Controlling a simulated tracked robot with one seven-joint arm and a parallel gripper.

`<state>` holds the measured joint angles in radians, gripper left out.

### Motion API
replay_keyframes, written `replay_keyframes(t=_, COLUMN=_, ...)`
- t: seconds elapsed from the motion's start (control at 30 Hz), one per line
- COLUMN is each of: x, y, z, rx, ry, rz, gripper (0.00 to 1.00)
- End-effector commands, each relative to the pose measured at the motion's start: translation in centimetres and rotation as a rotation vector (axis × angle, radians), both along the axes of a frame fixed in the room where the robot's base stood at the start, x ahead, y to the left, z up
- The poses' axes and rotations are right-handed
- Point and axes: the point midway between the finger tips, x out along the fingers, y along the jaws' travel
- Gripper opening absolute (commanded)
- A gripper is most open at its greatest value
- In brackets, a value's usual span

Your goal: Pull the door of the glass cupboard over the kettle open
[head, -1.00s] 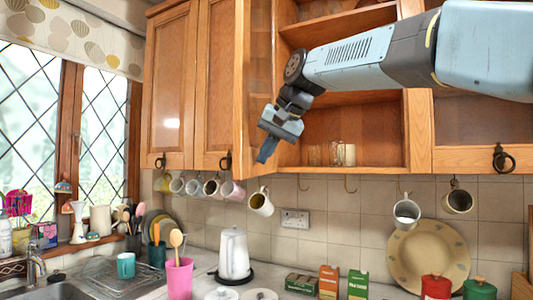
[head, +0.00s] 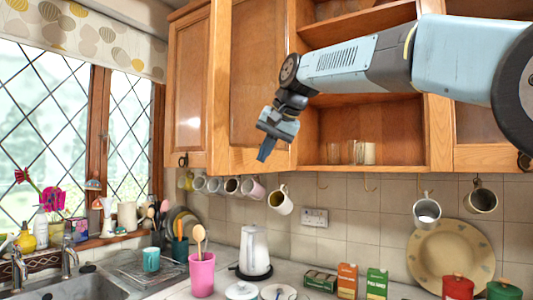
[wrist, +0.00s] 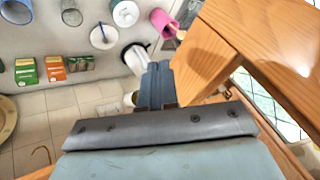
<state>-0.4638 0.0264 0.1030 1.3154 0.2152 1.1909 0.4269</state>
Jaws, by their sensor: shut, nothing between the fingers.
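The glass cupboard (head: 400,168) over the counter stands open, with shelves and a few glasses in it. Its door (head: 222,80) is swung out to the left, well away from the opening, partly covering the neighbouring cupboard. My gripper (head: 264,153) is shut and empty, in front of the door's inner side near the cupboard's left edge. In the wrist view, my shut fingers (wrist: 158,72) point down beside a wooden door edge (wrist: 208,62); I cannot tell whether they touch it. The white kettle (head: 255,252) stands on the counter below and shows in the wrist view (wrist: 136,58).
Several mugs (head: 281,200) hang from hooks under the cupboards. A pink utensil pot (head: 202,275), small boxes (head: 347,281) and lidded canisters (head: 458,287) stand on the counter. The leaded window (head: 50,110) and sink are at left.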

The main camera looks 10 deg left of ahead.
Motion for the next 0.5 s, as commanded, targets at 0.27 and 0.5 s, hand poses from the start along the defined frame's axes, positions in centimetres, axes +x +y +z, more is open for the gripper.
replay_keyframes(t=0.27, x=-0.7, y=-2.3, z=0.0, rx=0.001, ry=0.000, rz=-0.001, gripper=0.00)
replay_keyframes(t=0.5, x=-2.5, y=-4.4, z=2.1, rx=0.001, ry=-0.003, rz=0.002, gripper=0.00)
